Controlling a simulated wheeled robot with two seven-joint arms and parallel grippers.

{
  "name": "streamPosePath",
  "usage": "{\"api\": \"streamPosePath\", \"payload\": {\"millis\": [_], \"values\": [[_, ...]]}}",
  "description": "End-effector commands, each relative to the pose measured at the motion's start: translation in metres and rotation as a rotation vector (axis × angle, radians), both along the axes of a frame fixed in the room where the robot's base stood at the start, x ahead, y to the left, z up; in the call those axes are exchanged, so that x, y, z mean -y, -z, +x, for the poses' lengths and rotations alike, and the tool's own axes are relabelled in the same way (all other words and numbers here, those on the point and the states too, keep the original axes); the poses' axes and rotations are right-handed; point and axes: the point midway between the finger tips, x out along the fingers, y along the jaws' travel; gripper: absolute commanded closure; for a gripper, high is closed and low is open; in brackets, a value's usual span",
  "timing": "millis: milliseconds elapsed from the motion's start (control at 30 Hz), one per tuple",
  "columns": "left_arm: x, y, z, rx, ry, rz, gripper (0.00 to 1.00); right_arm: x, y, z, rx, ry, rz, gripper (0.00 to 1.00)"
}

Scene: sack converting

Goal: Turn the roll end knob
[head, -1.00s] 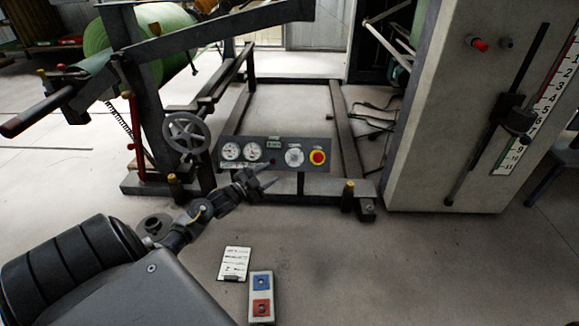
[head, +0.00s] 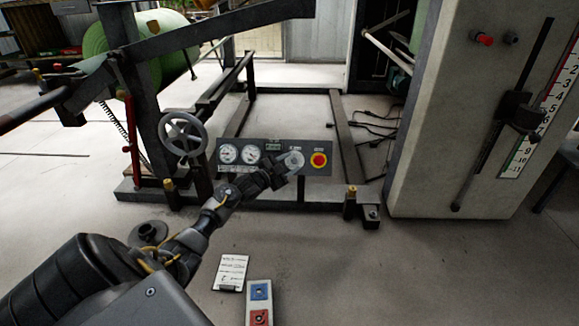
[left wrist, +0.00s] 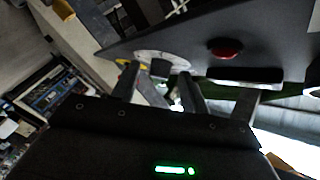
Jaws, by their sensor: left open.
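The grey control panel (head: 245,145) stands low at the front of the machine frame. I cannot tell whether the fingers touch the knob. My right gripper is not in view.
Two gauges (head: 238,154) sit on the panel's left part. A spoked handwheel (head: 184,135) stands left of the panel. A clipboard (head: 231,272) and a box with blue and red buttons (head: 260,300) are below. A tall grey cabinet (head: 450,120) stands right.

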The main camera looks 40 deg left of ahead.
Motion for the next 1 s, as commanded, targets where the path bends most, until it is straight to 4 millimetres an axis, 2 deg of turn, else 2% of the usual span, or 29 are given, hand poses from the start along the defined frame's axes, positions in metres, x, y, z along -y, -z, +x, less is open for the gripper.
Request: {"api": "streamPosePath", "payload": {"millis": [100,433,733,1000], "values": [[0.000,0.000,0.000,0.000,0.000,0.000,0.57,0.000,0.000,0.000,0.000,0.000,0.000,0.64],[0.000,0.000,0.000,-0.001,0.001,-0.001,1.00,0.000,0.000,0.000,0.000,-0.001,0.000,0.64],[0.001,0.001,0.000,0.017,-0.022,-0.028,1.00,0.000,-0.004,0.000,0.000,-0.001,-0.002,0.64],[0.005,0.002,0.000,0.100,-0.115,-0.141,1.00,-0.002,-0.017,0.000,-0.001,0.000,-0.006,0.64]]}}
